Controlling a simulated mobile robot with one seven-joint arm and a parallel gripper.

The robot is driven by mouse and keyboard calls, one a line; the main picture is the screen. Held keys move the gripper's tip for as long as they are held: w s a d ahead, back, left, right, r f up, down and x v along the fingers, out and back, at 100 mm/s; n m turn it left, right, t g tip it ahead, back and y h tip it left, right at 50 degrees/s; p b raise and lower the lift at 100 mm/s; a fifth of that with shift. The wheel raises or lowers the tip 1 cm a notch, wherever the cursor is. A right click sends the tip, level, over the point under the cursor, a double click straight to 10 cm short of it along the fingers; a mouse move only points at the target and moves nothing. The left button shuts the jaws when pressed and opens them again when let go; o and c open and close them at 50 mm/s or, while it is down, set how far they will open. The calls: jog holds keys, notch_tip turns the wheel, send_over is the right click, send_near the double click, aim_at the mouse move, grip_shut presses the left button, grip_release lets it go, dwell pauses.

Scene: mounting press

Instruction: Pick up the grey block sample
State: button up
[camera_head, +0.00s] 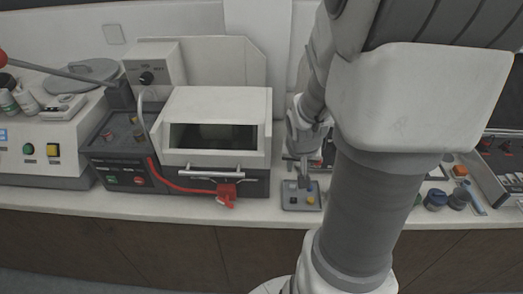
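A small grey tray (300,207) lies on the counter in the middle of the view, right of the white-hooded machine. It bears several small pieces, among them a yellowish one (311,200) and a pale one (293,186). My gripper (304,179) points down over the back of the tray, with its fingers close to the pieces. It is too small and dark to tell whether the fingers are apart or closed. I cannot make out the grey block sample for certain; the fingers cover part of the tray.
My arm hides the counter between. The counter's front edge is close to the tray.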

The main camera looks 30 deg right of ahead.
jog(key=b, duration=0.8)
send_over(293, 187)
jog(key=s+a, duration=0.1)
jog(key=s, duration=0.1)
jog(key=f, duration=0.9)
jog(key=shift+a+f, duration=0.2)
jog(key=shift+f, duration=0.2)
jog(key=b+x, duration=0.3)
jog(key=x, duration=0.1)
jog(key=shift+s+a+f, duration=0.1)
jog(key=shift+a+f, duration=0.05)
jog(key=shift+a, duration=0.05)
jog(key=shift+w+d+f+b, duration=0.1)
jog(key=shift+w+f+b, duration=0.15)
jog(key=shift+f+b, duration=0.25)
jog(key=shift+r, duration=0.1)
grip_shut()
